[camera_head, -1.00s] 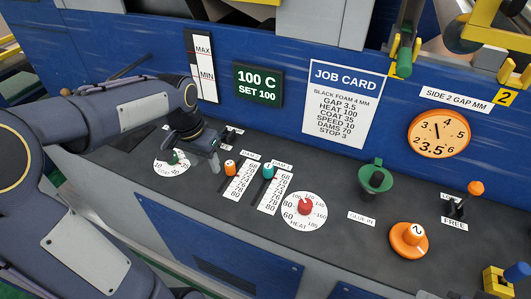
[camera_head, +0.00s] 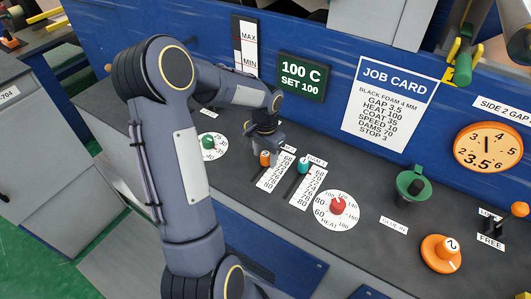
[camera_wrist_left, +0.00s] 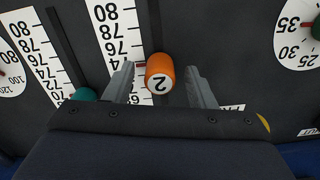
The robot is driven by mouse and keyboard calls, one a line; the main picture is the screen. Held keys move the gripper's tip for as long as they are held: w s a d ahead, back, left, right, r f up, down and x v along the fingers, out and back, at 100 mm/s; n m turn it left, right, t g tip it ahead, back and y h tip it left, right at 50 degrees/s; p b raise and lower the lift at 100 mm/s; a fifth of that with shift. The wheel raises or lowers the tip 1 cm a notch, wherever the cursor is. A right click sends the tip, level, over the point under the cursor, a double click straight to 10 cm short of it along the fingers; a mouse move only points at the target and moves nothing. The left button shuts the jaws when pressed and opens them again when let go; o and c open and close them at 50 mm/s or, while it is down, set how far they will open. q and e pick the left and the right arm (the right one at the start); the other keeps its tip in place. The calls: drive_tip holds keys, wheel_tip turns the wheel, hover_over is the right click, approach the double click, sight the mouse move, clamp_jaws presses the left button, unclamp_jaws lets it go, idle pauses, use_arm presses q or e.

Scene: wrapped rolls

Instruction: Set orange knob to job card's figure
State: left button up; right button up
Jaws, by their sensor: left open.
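The orange slider knob (camera_head: 264,159), marked 2, stands in its slot beside a white number scale (camera_head: 275,172). In the left wrist view the orange knob (camera_wrist_left: 160,75) sits between the two fingers of my open left gripper (camera_wrist_left: 158,80), with a gap on each side. In the head view my left gripper (camera_head: 265,143) is over this knob. The job card (camera_head: 390,105) reads DAMS 70, GAP 3.5, HEAT 100, COAT 35, SPEED 10, STOP 3. My right gripper is not in view.
A teal slider knob (camera_head: 303,166) stands close to the right. The green coat dial (camera_head: 208,142) is to the left, the red heat dial (camera_head: 337,207) to the right. A green cup (camera_head: 411,186) and a larger orange knob (camera_head: 440,251) stand further right.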

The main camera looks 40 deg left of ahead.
use_arm(q)
drive_tip(key=shift+f, duration=0.2)
clamp_jaws()
drive_tip(key=shift+w+a, duration=0.15)
drive_tip(key=shift+w, duration=0.8)
drive_tip(key=shift+w+a, duration=0.1)
drive_tip(key=shift+w, duration=0.8)
unclamp_jaws()
wheel_tip(320, 180, up, 8)
drive_tip(key=b, duration=0.1)
